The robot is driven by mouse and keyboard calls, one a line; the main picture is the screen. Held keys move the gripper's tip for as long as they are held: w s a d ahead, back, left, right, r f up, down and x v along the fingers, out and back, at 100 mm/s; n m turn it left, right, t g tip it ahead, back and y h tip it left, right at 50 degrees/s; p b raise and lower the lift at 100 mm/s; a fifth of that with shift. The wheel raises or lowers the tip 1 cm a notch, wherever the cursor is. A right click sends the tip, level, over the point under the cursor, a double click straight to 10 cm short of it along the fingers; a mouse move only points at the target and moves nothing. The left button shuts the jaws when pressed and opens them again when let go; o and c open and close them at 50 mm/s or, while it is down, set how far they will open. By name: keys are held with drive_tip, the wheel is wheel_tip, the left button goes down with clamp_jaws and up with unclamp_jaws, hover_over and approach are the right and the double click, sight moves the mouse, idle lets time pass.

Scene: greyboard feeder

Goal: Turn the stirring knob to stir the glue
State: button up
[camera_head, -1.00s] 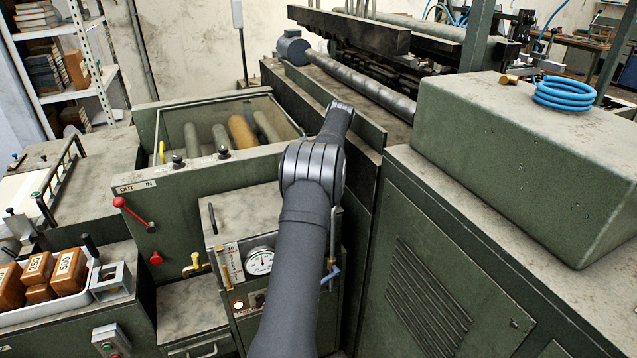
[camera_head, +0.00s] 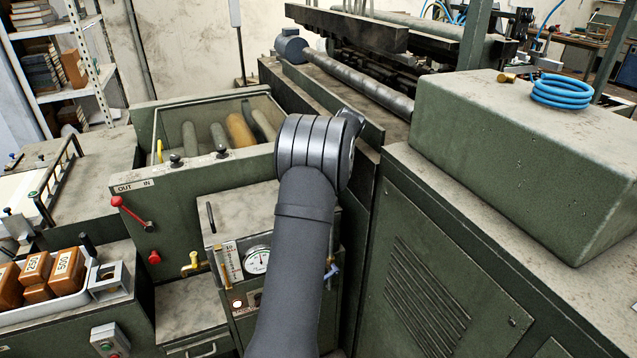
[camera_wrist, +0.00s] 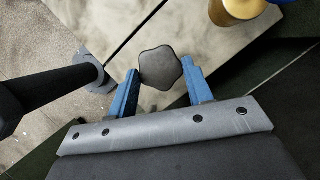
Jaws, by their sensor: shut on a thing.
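The stirring knob (camera_wrist: 162,68) is a dark, star-shaped knob seen from above in the wrist view. My gripper (camera_wrist: 160,78) has its two blue fingers on either side of the knob, shut on it. In the head view my arm hides the gripper and the knob. The small green unit with a pale lid (camera_head: 236,212) stands partly behind my arm. Its front carries a round dial (camera_head: 257,260) and a sight scale (camera_head: 231,262).
A thick dark post (camera_wrist: 50,85) stands left of the fingers in the wrist view. A brass part (camera_wrist: 238,10) is at upper right. A red lever (camera_head: 130,212) and yellow tap (camera_head: 192,265) are left of the unit. A tall green cabinet (camera_head: 440,270) is close on the right.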

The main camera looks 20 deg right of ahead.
drive_tip(key=shift+m, duration=0.6)
drive_tip(key=shift+t, duration=0.3)
drive_tip(key=o, duration=1)
drive_tip(key=v, duration=1.7)
drive_tip(key=shift+r, duration=0.25)
drive_tip(key=shift+f, duration=0.1)
